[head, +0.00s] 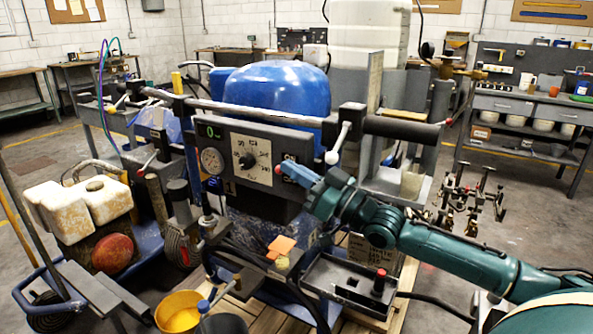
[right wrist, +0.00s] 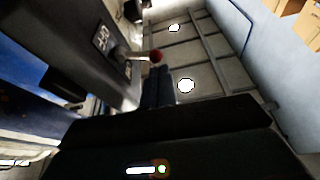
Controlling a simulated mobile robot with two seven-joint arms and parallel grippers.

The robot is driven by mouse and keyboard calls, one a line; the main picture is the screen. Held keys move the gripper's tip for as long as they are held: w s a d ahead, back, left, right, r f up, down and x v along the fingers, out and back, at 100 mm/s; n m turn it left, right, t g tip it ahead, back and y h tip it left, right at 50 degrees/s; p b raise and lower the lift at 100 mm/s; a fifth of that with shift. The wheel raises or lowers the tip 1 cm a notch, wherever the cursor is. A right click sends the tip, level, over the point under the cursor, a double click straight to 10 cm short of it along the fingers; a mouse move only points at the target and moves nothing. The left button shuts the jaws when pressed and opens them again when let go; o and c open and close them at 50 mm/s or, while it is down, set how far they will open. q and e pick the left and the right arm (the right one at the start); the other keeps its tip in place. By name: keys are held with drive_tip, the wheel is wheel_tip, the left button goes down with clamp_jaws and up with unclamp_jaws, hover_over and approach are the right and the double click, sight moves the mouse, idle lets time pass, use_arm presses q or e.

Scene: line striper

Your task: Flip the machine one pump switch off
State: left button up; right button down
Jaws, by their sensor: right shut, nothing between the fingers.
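The line striper's grey control panel (head: 250,160) faces me, with a round gauge, a square dial and an ON label at its right end. The pump switch shows in the right wrist view as a short metal lever with a red ball tip (right wrist: 156,55), sticking out from the labelled panel side. In the head view its red tip (head: 278,169) sits beside the label. My right gripper (head: 293,172) is shut and empty, its fingertips close by the switch. In the right wrist view the dark fingers (right wrist: 158,88) point toward the ball; I cannot tell whether they touch. My left gripper is not in view.
A handlebar (head: 240,111) with a white-knobbed lever (head: 338,143) runs above the panel. A blue tank (head: 277,88) stands behind. A black tray with a red knob (head: 379,279) lies below my right arm. A yellow bucket (head: 180,312) stands at the front.

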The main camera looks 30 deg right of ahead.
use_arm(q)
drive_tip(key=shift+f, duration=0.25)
use_arm(e)
drive_tip(key=shift+f+n, duration=0.2)
drive_tip(key=shift+n, duration=0.2)
use_arm(q)
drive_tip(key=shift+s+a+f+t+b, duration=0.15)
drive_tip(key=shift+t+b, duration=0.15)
drive_tip(key=shift+b, duration=0.75)
use_arm(e)
drive_tip(key=n+g+y, duration=0.1)
drive_tip(key=n, duration=0.1)
drive_tip(key=f+n+y, duration=0.1)
drive_tip(key=n, duration=0.2)
drive_tip(key=f+n+g+y, duration=0.1)
drive_tip(key=n, duration=0.2)
drive_tip(key=shift+s+a+g, duration=0.15)
drive_tip(key=shift+a+g, duration=0.15)
drive_tip(key=shift+f, duration=0.1)
